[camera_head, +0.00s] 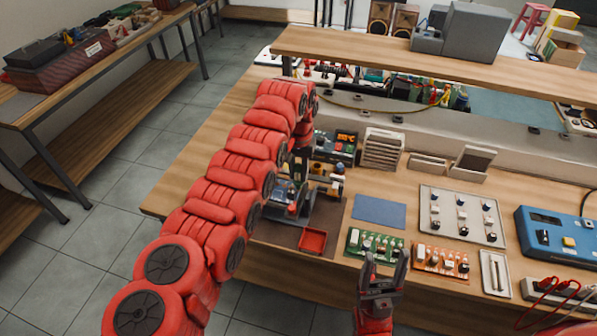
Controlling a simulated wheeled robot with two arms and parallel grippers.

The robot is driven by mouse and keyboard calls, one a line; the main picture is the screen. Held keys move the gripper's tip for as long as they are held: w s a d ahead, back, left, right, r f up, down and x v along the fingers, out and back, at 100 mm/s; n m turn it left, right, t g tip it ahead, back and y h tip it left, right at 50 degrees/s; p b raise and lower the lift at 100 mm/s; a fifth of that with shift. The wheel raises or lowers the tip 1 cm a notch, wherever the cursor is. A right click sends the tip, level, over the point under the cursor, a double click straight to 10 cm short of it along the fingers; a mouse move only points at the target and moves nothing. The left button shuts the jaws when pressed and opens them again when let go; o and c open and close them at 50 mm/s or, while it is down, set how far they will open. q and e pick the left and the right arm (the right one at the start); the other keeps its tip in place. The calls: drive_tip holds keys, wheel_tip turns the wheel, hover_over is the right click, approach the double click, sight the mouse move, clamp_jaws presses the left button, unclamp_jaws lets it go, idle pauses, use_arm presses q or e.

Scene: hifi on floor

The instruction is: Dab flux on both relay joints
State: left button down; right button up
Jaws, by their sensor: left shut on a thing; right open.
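My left arm reaches across the picture. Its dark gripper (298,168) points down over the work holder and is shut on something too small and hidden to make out. Below it, a small board (286,194) sits in a grey holder on a dark mat (331,213). The arm partly covers it, and I cannot make out the relay joints. My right gripper (384,268) is open and empty near the front edge, in front of a green board (374,243) with several parts on it.
A station with a lit display (336,147) stands behind; a blue instrument (554,241) is at right. A shelf (430,68) overhangs the back.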

sight(299, 166)
idle(0.4)
use_arm(q)
drive_tip(key=shift+r, duration=2.2)
